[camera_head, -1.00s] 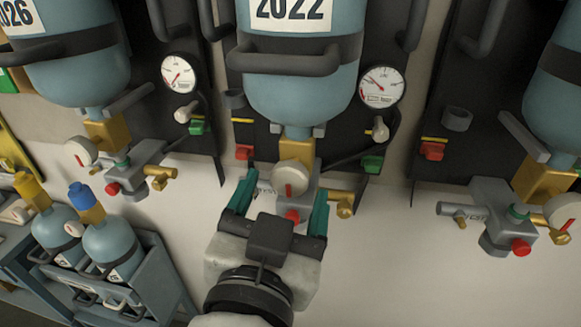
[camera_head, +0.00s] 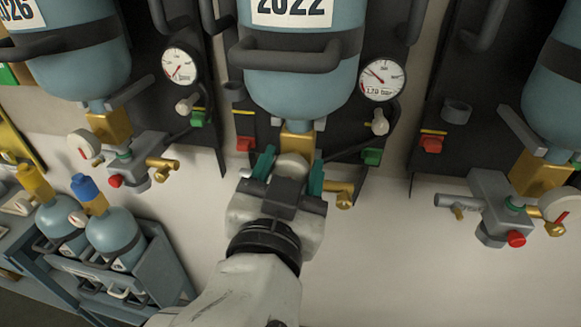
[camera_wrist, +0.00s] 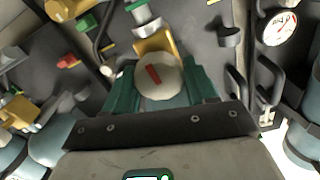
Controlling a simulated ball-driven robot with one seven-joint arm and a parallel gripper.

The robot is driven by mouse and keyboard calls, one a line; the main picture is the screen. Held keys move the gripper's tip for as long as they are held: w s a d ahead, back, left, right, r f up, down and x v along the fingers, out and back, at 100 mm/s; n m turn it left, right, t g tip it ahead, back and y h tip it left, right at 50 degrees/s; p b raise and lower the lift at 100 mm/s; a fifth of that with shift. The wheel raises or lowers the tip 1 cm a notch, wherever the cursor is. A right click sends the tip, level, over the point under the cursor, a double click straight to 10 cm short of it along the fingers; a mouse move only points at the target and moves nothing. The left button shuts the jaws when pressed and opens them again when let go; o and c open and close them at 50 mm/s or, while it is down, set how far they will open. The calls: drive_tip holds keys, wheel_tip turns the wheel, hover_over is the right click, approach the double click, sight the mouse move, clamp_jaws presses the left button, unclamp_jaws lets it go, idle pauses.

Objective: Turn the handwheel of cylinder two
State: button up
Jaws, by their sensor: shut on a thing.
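The middle cylinder (camera_head: 300,85), pale blue with a 2022 label, hangs on a dark back panel with a brass valve block (camera_head: 298,142) under it. Its pale round handwheel (camera_head: 292,165) is mostly hidden behind my gripper in the head view. In the wrist view the handwheel (camera_wrist: 160,76) faces the camera and shows a short, slightly tilted red mark. My gripper (camera_head: 291,170) has its teal fingers on either side of the handwheel and is shut on it. The fingers also show in the wrist view (camera_wrist: 158,88).
A dial gauge (camera_head: 382,79) and green (camera_head: 372,157) and red (camera_head: 245,144) blocks sit beside the valve. Similar cylinders stand left (camera_head: 70,60) and right (camera_head: 556,90), with their own valves. Small cylinders in a blue rack (camera_head: 150,265) stand lower left. The wall at lower right is bare.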

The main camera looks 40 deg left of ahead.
drive_tip(key=c, duration=0.3)
drive_tip(key=shift+f, duration=0.1)
drive_tip(key=shift+m+b, duration=0.4)
drive_tip(key=shift+b, duration=0.35)
drive_tip(key=o, duration=0.9)
drive_tip(key=shift+o, duration=0.2)
drive_tip(key=shift+s+d, duration=0.1)
drive_tip(key=b+v, duration=0.2)
drive_tip(key=v, duration=0.8)
drive_tip(key=shift+s, duration=0.3)
drive_tip(key=shift+d, duration=0.1)
